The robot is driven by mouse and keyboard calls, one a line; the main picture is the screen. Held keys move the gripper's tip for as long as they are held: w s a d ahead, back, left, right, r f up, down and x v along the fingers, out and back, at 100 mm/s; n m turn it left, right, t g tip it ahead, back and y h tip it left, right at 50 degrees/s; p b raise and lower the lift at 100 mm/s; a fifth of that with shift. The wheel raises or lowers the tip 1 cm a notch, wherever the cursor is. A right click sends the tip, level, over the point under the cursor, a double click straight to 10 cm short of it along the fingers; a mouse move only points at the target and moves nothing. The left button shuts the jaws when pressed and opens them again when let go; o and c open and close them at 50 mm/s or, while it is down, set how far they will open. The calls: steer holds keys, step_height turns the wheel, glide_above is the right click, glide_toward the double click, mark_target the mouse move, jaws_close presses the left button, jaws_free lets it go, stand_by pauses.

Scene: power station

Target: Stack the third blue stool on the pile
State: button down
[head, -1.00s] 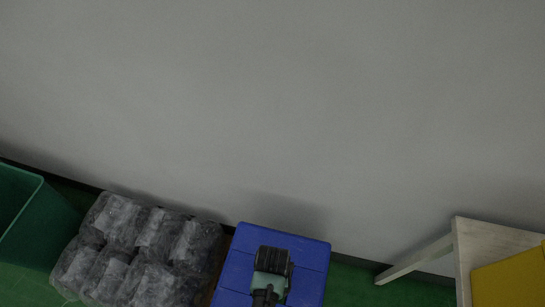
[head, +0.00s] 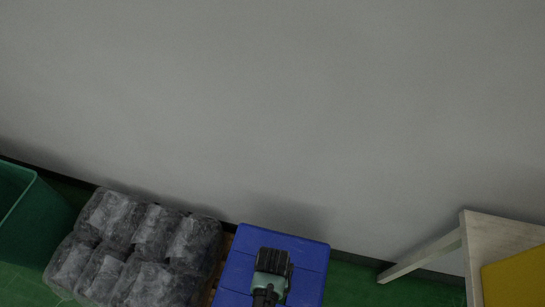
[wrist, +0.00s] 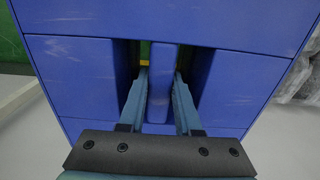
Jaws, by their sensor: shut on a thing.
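A blue stool (head: 308,265) shows from above at the bottom middle of the head view, with my gripper (head: 272,265) over its seat. In the wrist view the stool's blue seat (wrist: 75,70) fills most of the picture. The two fingers of my gripper (wrist: 161,75) reach into the seat's two slots and are shut on the narrow bar between them. The stool's legs and whatever is under it are hidden. No pile of stools can be made out in either view.
Plastic-wrapped packs (head: 140,245) lie just left of the stool on a wooden pallet. A green bin (head: 30,215) is at the far left. A pale table (head: 480,235) with a yellow thing (head: 520,280) stands at the right. A grey wall is behind, with green floor between.

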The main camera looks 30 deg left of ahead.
steer(key=c, duration=0.6)
jaws_free()
steer(key=shift+r, duration=0.1)
steer(key=shift+o, duration=0.4)
step_height(320, 180, up, 13)
steer(key=p, duration=0.3)
